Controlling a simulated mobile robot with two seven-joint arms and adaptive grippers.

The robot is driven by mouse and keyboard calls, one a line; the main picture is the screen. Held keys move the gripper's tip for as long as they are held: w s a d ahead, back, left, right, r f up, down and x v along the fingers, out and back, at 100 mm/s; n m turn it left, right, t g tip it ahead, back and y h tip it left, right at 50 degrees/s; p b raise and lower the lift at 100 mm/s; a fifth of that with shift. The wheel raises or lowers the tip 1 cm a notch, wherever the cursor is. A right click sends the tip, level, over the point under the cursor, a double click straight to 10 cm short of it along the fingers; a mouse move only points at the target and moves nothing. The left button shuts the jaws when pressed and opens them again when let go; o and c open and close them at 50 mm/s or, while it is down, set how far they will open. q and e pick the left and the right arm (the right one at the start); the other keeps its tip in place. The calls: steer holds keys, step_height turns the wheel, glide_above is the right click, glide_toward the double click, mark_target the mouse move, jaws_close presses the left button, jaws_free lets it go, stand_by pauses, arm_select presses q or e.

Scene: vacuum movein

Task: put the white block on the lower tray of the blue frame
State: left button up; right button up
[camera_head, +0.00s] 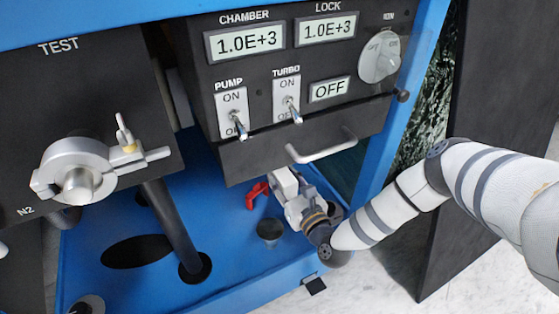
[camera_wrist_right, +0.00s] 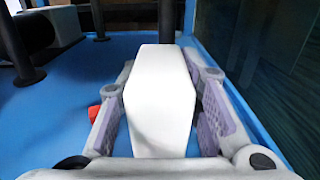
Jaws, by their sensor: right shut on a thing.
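The white block (camera_head: 285,182) is held in my right gripper (camera_head: 292,195), low over the lower blue tray (camera_head: 225,255) and under the front panel. In the right wrist view the block (camera_wrist_right: 160,95) fills the middle, between the two purple-padded fingers of the gripper (camera_wrist_right: 162,112). The gripper is shut on it. The tray (camera_wrist_right: 72,85) spreads out beneath and beyond the block. The block's underside is hidden, so I cannot tell whether it touches the tray. My left gripper is not in view.
A red part (camera_head: 257,195) is close left of the block. A black post (camera_head: 172,230) stands farther left, beside a dark oval hole (camera_head: 135,250). The control panel (camera_head: 262,95) with its silver handle (camera_head: 322,147) overhangs the gripper. A blue upright (camera_head: 393,130) is at right.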

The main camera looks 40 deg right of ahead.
steer(key=shift+w+d+f+b, duration=0.25)
steer(key=shift+d+f+b, duration=0.15)
steer(key=shift+f, duration=0.2)
steer(key=f+b, duration=0.3)
steer(key=shift+w+d+f, duration=0.2)
steer(key=shift+f, duration=0.1)
steer(key=shift+r, duration=0.15)
steer(key=o, duration=0.6)
steer(key=p+v, duration=0.4)
steer(key=v, duration=0.8)
steer(key=shift+r, duration=0.1)
steer(key=shift+s, duration=0.1)
